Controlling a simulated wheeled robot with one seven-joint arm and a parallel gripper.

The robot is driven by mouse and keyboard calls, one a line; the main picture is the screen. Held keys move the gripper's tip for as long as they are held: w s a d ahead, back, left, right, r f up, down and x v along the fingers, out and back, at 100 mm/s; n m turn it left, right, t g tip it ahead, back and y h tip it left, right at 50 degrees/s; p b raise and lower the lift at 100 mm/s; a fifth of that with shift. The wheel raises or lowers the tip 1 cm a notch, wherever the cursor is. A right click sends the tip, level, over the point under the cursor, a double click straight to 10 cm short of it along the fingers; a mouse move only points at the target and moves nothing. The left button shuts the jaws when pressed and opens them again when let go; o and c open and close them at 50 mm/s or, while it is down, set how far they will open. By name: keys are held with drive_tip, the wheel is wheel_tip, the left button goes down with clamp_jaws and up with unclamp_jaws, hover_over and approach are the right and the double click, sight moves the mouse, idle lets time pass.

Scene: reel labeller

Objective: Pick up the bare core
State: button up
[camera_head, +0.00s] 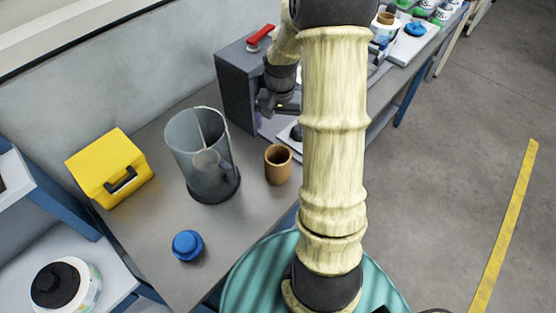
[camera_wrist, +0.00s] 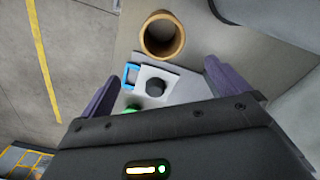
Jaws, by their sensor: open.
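The bare core (camera_head: 278,164) is a short brown open tube standing upright on the grey bench, right of a clear jug. It also shows in the wrist view (camera_wrist: 162,35) at the top, seen from above with its hollow inside visible. My gripper (camera_head: 279,106) hangs beyond the core beside the grey machine, partly hidden by my arm in the head view. In the wrist view my gripper (camera_wrist: 160,83) has its two purple fingers wide apart, with nothing held. The core lies past the fingertips, apart from them.
The clear jug (camera_head: 201,158) stands close to the core's left. A yellow box (camera_head: 109,169) and a blue knob-like piece (camera_head: 187,245) are further left. The grey machine (camera_head: 240,88) with a red lever (camera_head: 260,36) stands behind. Bench between the blue piece and core is clear.

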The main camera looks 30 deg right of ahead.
drive_tip(key=p, duration=0.3)
approach(278, 160)
drive_tip(key=s, duration=0.2)
drive_tip(key=s+a, duration=0.1)
drive_tip(key=shift+s+a+r, duration=0.1)
drive_tip(key=shift+s+r, duration=0.05)
drive_tip(key=shift+r, duration=0.1)
drive_tip(key=shift+f, duration=0.1)
drive_tip(key=shift+a+f+p, duration=0.15)
drive_tip(key=shift+f+p, duration=0.55)
drive_tip(key=shift+f, duration=0.55)
drive_tip(key=shift+a+f+p, duration=0.15)
drive_tip(key=shift+f+p, duration=0.5)
drive_tip(key=shift+f, duration=0.6)
drive_tip(key=c, duration=0.9)
